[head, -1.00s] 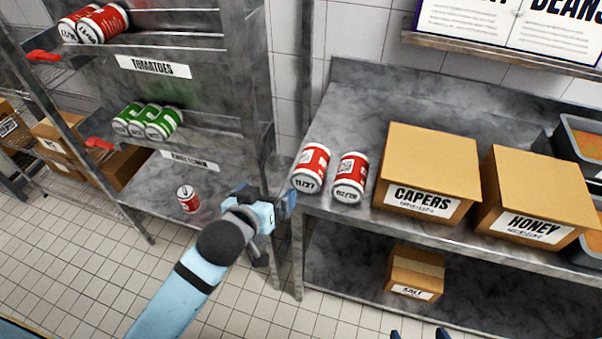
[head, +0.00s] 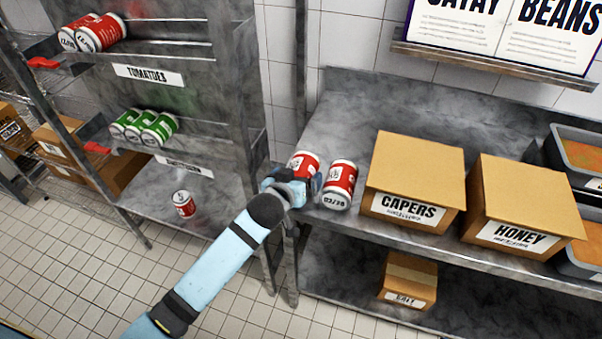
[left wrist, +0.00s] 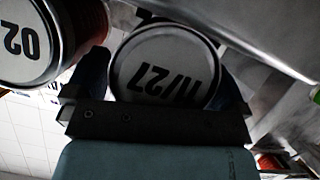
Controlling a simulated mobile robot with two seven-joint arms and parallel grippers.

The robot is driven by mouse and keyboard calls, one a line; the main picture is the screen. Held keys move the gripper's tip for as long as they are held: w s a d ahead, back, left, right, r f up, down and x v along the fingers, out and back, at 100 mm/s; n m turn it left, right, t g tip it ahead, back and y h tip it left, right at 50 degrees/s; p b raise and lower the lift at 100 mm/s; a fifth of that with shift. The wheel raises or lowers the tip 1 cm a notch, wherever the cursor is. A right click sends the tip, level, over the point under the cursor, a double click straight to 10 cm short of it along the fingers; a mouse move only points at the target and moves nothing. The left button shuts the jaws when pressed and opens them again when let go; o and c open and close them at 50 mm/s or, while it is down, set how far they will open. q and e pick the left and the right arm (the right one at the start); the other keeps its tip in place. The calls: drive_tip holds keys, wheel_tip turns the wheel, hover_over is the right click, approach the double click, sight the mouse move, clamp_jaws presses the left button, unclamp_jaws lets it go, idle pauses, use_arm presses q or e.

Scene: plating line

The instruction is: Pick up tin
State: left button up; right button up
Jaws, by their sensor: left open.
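In the left wrist view the white end of this tin (left wrist: 165,68), marked 11/27, lies between the two open fingers (left wrist: 163,88). I cannot tell whether either finger touches it. My right gripper is not in view.
A CAPERS box (head: 415,165) stands right of the tins, with a HONEY box (head: 522,200) beyond it. The steel shelf rack (head: 225,200) is close on the left, holding green tins (head: 145,126) and another red tin (head: 183,204). The counter behind the tins is clear.

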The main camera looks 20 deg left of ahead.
use_arm(q)
drive_tip(key=shift+r, duration=0.1)
drive_tip(key=c, duration=1.2)
drive_tip(key=shift+o, duration=0.2)
wheel_tip(320, 180, up, 20)
drive_tip(key=shift+p, duration=0.45)
